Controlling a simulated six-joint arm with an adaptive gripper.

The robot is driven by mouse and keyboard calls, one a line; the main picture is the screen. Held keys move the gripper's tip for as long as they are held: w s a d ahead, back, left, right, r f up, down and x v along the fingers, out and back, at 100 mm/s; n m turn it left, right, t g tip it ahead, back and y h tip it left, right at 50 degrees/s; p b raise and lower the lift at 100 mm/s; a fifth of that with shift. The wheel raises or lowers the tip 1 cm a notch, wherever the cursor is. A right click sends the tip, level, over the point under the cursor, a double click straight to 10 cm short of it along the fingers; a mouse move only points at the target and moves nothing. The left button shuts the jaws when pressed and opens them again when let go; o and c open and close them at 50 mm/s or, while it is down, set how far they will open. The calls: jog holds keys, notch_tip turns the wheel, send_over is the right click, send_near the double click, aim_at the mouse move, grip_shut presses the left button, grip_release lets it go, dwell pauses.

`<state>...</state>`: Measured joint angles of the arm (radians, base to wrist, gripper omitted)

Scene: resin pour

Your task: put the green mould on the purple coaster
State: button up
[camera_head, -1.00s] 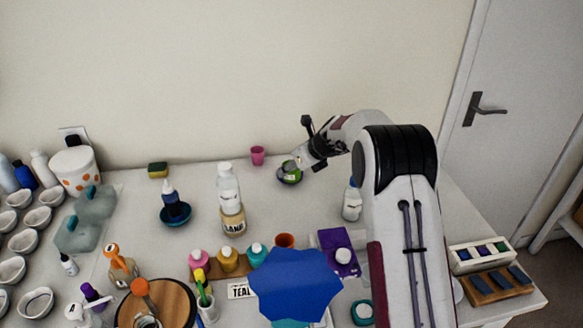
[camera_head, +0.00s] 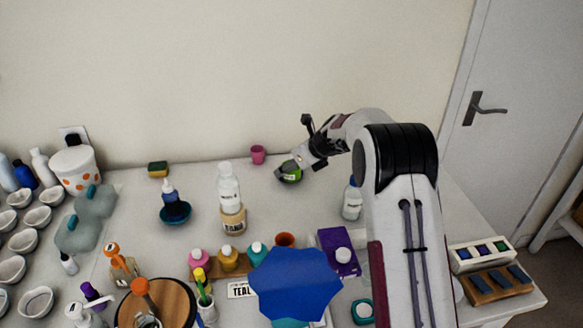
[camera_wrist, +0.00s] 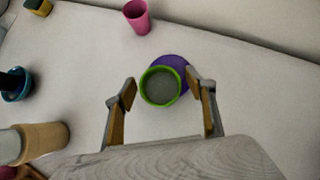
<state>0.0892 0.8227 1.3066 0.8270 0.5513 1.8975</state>
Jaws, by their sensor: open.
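The green mould (camera_wrist: 160,101) is a round green ring with a grey inside. In the wrist view it overlaps the purple coaster (camera_wrist: 178,62), off-centre toward the lower left, with purple showing along its upper and right side. I cannot tell whether it lies flat on the coaster. My gripper (camera_wrist: 161,87) is open, with one finger on each side of the mould and a gap at the left finger. In the head view the green mould (camera_head: 291,178) is partly hidden by my gripper (camera_head: 287,167), and the coaster is hard to make out.
A pink cup (camera_wrist: 138,17) stands behind the mould. A clear bottle (camera_head: 229,184) stands to the left in the head view, and a white bottle (camera_head: 352,201) to the right, close to my arm. The table around the mould is bare.

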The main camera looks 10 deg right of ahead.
jog(key=v, duration=1.1)
jog(key=shift+s+d+r, duration=0.15)
jog(key=shift+s+r, duration=0.1)
dwell(0.6)
jog(key=s+a+r+n, duration=0.1)
jog(key=s+r+n, duration=0.35)
jog(key=s, duration=0.35)
jog(key=s+a+r+n+g+h, duration=0.1)
jog(key=s+a+r+n, duration=0.15)
jog(key=s+n, duration=0.35)
jog(key=s+r+n, duration=0.4)
jog(key=s, duration=0.5)
jog(key=s+d+f+n+h, duration=0.1)
jog(key=s+n, duration=0.6)
jog(key=s, duration=0.5)
jog(key=s+d+f+n+h, duration=0.2)
jog(key=s+n, duration=0.6)
jog(key=s, duration=0.4)
jog(key=shift+s+f, duration=0.25)
jog(key=shift+s, duration=0.15)
